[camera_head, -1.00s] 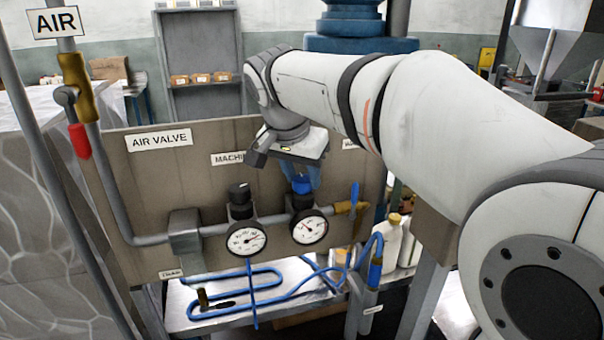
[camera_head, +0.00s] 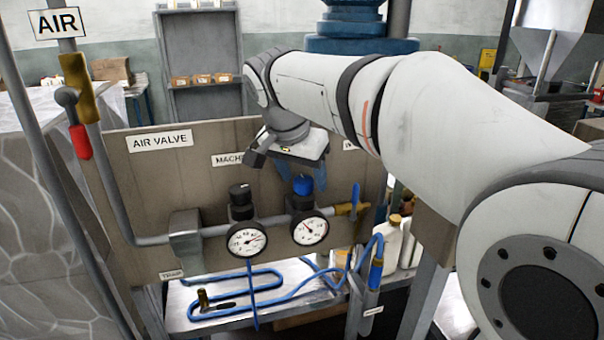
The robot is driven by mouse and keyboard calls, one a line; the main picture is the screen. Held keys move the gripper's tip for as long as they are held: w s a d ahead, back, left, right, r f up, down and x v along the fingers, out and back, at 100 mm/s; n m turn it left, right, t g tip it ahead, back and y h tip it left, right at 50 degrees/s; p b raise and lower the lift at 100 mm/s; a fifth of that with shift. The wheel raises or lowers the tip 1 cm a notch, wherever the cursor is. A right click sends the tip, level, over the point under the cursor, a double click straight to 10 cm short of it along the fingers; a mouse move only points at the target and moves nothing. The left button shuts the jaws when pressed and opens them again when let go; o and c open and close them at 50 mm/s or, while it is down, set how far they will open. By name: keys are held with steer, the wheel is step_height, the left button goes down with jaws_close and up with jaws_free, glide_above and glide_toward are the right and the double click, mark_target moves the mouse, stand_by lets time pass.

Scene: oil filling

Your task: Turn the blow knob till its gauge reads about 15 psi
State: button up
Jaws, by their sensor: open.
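The blue knob (camera_head: 303,185) stands on top of the right regulator on the pipe, with its white dial gauge (camera_head: 309,230) below. That gauge's needle points to the upper left; its numbers are too small to read. The label above this knob is mostly hidden by my arm, so I cannot read it. My gripper (camera_head: 284,178) is open and points down, above and slightly left of the blue knob. Its fingers are partly hard to make out and do not appear to be around the knob.
A black knob (camera_head: 240,194) with its own gauge (camera_head: 247,240) stands close on the left. The panel (camera_head: 130,200) is right behind. A blue-handled valve (camera_head: 355,195) is at the right. A blue hose (camera_head: 265,270) lies on the bench below.

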steer(key=v, duration=0.7)
steer(key=shift+s+r, duration=0.15)
steer(key=shift+r, duration=0.2)
steer(key=s+d+f+n+y, duration=0.1)
steer(key=s+d+f+n, duration=0.2)
steer(key=s+d+f, duration=0.5)
steer(key=s+d+f+n+y, duration=0.1)
steer(key=s+d+f, duration=0.7)
steer(key=f, duration=0.8)
steer(key=shift+s+d+n+g, duration=0.25)
steer(key=shift+s+n+g, duration=0.15)
steer(key=shift+s+n, duration=0.4)
steer(key=shift+w, duration=0.15)
